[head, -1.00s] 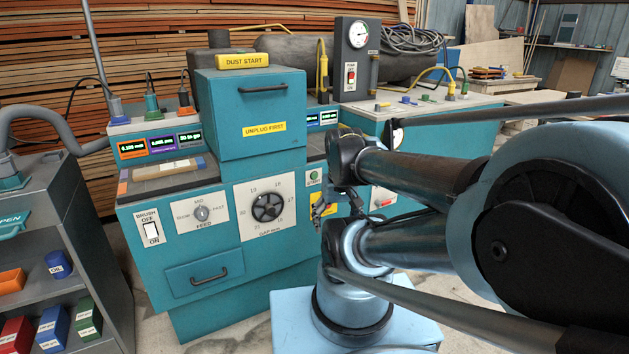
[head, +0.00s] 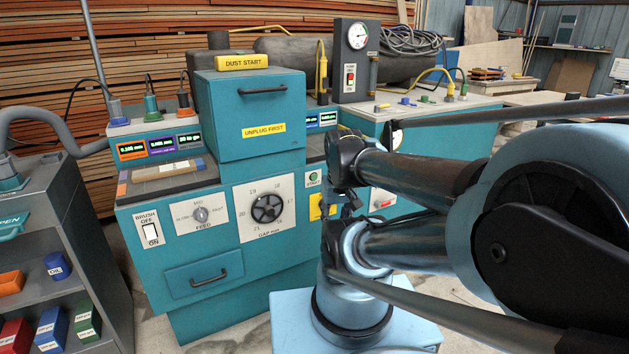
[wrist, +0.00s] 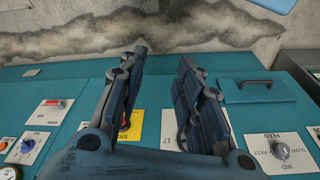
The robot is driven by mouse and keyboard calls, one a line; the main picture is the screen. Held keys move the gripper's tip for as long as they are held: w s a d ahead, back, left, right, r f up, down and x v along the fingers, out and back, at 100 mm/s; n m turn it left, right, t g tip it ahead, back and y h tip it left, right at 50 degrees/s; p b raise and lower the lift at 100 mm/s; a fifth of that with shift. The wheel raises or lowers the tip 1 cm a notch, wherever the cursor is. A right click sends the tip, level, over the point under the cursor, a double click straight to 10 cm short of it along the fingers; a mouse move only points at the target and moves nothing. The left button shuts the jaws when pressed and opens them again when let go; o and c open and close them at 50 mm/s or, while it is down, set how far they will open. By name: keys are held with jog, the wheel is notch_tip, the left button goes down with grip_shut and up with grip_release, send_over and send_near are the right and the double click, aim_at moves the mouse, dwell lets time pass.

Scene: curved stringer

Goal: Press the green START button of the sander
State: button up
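The green START button (head: 313,176) sits on a small pale plate at the right of the sander's teal front (head: 190,255), just above a yellow plate. In the head view my gripper (head: 347,202) is mostly hidden behind my arm, to the right of and a little below the button. In the wrist view my gripper (wrist: 162,56) has its two fingers apart with nothing between them. The yellow plate (wrist: 134,126) lies partly behind the left finger there. I cannot make out the green button in the wrist view.
Left of the button is the gap dial (head: 267,207), then the feed knob (head: 201,214) and brush switch (head: 151,232). A red control (head: 384,203) is to the right. A grey shelf cart (head: 75,215) stands at left. My arm blocks the right side.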

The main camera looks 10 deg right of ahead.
grip_shut()
dwell(1.0)
